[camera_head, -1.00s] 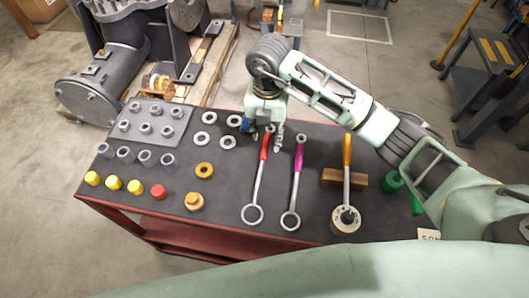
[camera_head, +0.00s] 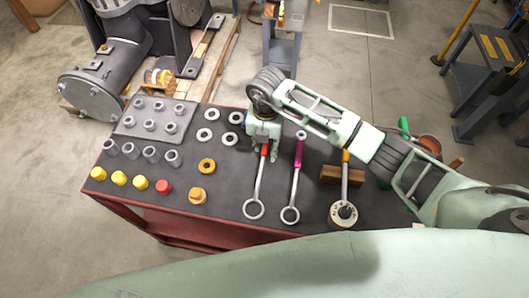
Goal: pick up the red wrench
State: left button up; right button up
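The red wrench (camera_head: 260,178) lies on the dark table top, its ring end toward me and its red far part running under my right gripper. My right gripper (camera_head: 263,149) points down over that red far part, with a finger visible on either side of the handle. The fingers look apart, and I see no clear contact. The wrench's far tip is hidden under the gripper. My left gripper is not in view.
A magenta wrench (camera_head: 297,172) lies just right of the red one. An orange-handled tool (camera_head: 345,181) stands by a wooden block (camera_head: 329,174) and a round roll (camera_head: 343,216). Washers (camera_head: 204,135), caps (camera_head: 140,182) and a grey block (camera_head: 156,121) fill the table's left.

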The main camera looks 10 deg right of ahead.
grip_shut()
jog(key=shift+w+r, duration=0.1)
dwell(0.4)
